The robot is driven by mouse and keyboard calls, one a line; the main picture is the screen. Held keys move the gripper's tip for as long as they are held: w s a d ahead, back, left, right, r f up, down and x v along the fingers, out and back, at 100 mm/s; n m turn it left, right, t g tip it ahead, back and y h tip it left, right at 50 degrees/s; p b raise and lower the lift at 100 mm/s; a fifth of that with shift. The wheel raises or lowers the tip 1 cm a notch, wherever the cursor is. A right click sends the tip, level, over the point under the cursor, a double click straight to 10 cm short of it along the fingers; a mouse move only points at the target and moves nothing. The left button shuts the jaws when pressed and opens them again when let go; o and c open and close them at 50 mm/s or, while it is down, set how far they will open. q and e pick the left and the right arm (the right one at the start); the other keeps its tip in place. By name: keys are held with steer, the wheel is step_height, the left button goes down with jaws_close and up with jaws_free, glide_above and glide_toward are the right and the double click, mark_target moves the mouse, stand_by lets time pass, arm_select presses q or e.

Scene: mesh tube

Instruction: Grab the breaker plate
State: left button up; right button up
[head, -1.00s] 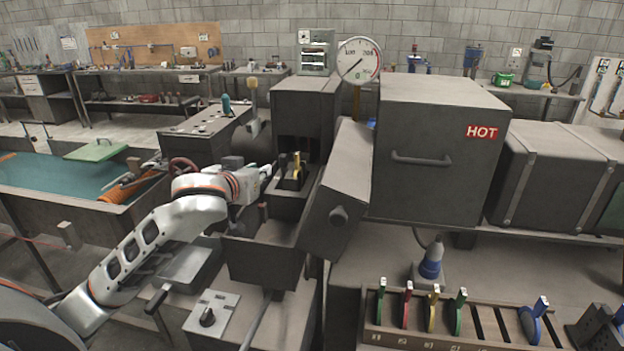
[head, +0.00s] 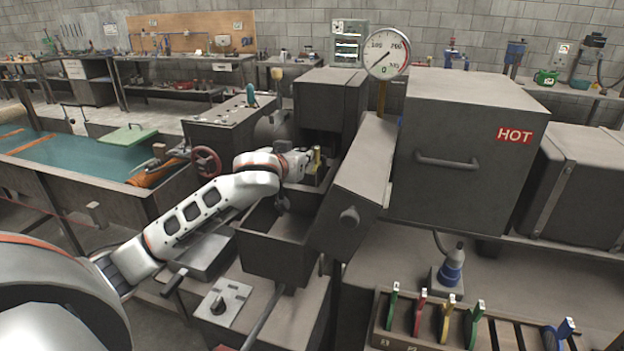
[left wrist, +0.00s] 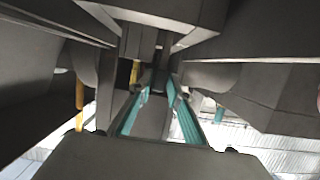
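A yellow-tabbed plate (head: 317,158) stands upright in the dark opening of the grey machine in the head view; I take it for the breaker plate. My left gripper (head: 308,164) reaches in from the left, right beside the yellow tab, and hides its lower part. In the left wrist view its two teal finger pads (left wrist: 158,88) stand apart, with a dark shape between or behind the tips. I cannot tell whether they touch it. A yellow strip (left wrist: 135,70) shows just left of the tips. My right gripper is in neither view.
A slanted grey cover (head: 357,185) and the box marked HOT (head: 470,150) stand close on the right. An open grey bin (head: 270,250) lies below the gripper. A rack (head: 400,338) holds several coloured plates at lower right. A red handwheel (head: 207,162) is behind the forearm.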

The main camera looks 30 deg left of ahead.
arm_select(q)
steer(key=shift+w, duration=0.2)
jaws_close()
steer(key=shift+a+r, duration=0.1)
steer(key=shift+r, duration=0.05)
steer(key=shift+w+r, duration=0.1)
steer(key=shift+r, duration=0.05)
